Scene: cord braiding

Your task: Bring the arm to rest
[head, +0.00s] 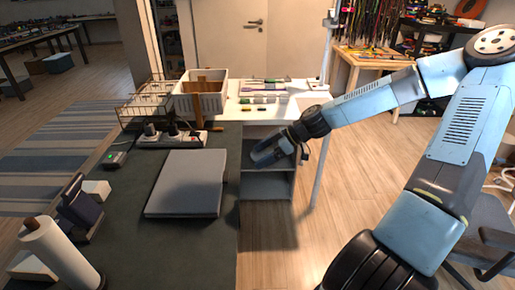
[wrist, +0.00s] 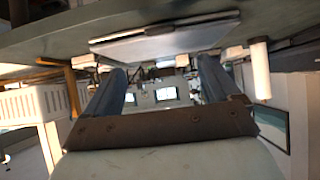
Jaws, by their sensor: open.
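My gripper (head: 262,155) hangs at the end of my outstretched light-blue arm, just right of the dark table's edge and in front of a small grey shelf unit. In the wrist view its two dark fingers (wrist: 162,72) stand well apart with nothing between them. It looks empty and does not seem to touch anything, though its exact gap to the table edge is hard to judge.
A closed grey laptop-like slab (head: 187,183) lies on the dark table (head: 135,235), left of my gripper. A white basket (head: 200,97), a power strip (head: 170,140) and a white roll (head: 60,254) are also there. Wooden floor (head: 345,190) is open to the right.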

